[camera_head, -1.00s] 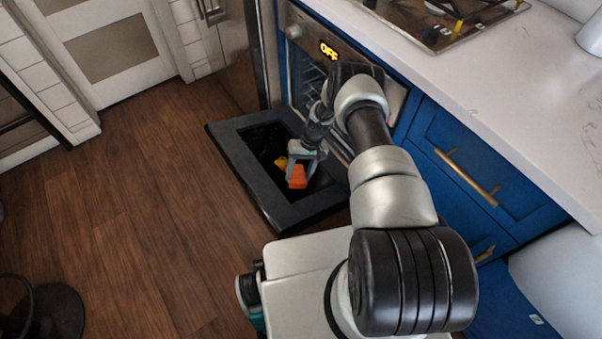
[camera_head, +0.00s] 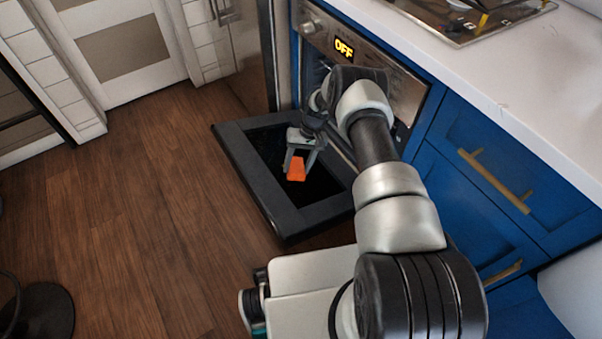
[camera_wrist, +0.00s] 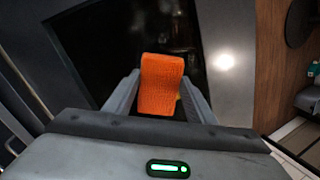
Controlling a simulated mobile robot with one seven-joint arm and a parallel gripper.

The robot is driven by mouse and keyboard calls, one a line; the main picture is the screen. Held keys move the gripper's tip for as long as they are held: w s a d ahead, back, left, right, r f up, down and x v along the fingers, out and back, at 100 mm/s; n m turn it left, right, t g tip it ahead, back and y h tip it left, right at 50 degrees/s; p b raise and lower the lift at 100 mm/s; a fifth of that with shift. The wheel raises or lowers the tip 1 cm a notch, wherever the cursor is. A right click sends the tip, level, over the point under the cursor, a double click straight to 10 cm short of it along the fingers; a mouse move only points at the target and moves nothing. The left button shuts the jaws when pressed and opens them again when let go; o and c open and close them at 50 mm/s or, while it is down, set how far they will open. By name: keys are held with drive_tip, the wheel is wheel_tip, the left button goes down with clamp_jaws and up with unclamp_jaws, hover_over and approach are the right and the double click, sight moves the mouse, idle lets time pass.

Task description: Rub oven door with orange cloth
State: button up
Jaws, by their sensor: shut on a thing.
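The oven door (camera_head: 262,190) is folded down open, with a dark glass panel inside a grey frame. It also shows in the wrist view (camera_wrist: 231,75), below my gripper. My gripper (camera_head: 298,168) is over the glass panel, shut on the orange cloth (camera_head: 296,169). In the wrist view the orange cloth (camera_wrist: 161,84) stands between the two fingers and hides part of the glass. I cannot tell whether the cloth touches the door. A small yellow patch shows just behind the cloth in the wrist view.
The oven's control panel (camera_head: 385,75) reads OFF. Blue cabinets (camera_head: 480,185) with brass handles stand to the right under a white counter (camera_head: 470,75). A dark round base (camera_head: 42,312) is on the floor at lower left. The wooden floor (camera_head: 140,200) left of the door is clear.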

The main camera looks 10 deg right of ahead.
drive_tip(key=shift+w+a, duration=0.35)
drive_tip(key=shift+w, duration=0.35)
drive_tip(key=shift+s+d+r+p, duration=0.1)
drive_tip(key=shift+s+d+p, duration=0.15)
drive_tip(key=shift+s+p, duration=0.5)
drive_tip(key=shift+s+d+p, duration=0.3)
drive_tip(key=shift+s+p, duration=0.3)
drive_tip(key=shift+s+d+p, duration=0.25)
drive_tip(key=shift+s+p, duration=0.35)
drive_tip(key=shift+s+d+p, duration=0.3)
drive_tip(key=shift+s+p, duration=0.35)
drive_tip(key=shift+s, duration=0.1)
drive_tip(key=shift+s+d+f+p, duration=0.1)
drive_tip(key=shift+s+d+p, duration=0.2)
drive_tip(key=shift+s, duration=0.25)
drive_tip(key=shift+s+d+f+p, duration=0.15)
drive_tip(key=shift+s+p, duration=0.15)
drive_tip(key=shift+s, duration=0.25)
drive_tip(key=shift+r, duration=0.1)
drive_tip(key=p+v, duration=0.1)
drive_tip(key=v, duration=0.5)
drive_tip(key=shift+p, duration=0.35)
drive_tip(key=shift+w+d+r, duration=0.1)
drive_tip(key=shift+r, duration=0.05)
drive_tip(key=shift+v, duration=1.35)
